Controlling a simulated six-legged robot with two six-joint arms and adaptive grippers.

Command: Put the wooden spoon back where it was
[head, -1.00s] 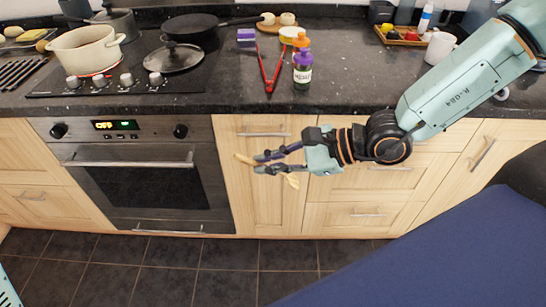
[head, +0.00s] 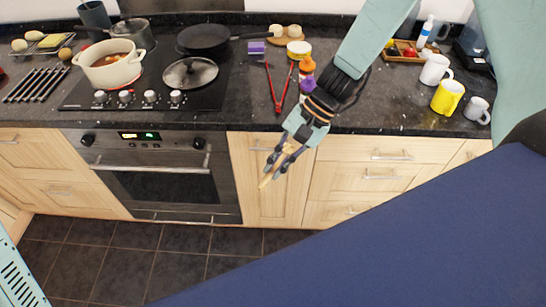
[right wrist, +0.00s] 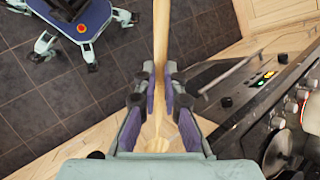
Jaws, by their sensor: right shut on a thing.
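My right gripper (head: 283,160) is shut on the wooden spoon (head: 267,180) in the head view. It holds the spoon in the air in front of the cabinet doors, below the counter's front edge. In the right wrist view the spoon's pale handle (right wrist: 161,30) runs up between the two fingers of my right gripper (right wrist: 160,85). Its rounded end (right wrist: 158,145) shows near the palm. In the head view the fingers hide part of the spoon. My left gripper is not in view.
A cream pot (head: 112,70) with food and a glass lid (head: 191,73) are on the black hob. A dark holder (head: 93,14) stands behind the hob. Mugs, one yellow (head: 448,97), stand at right.

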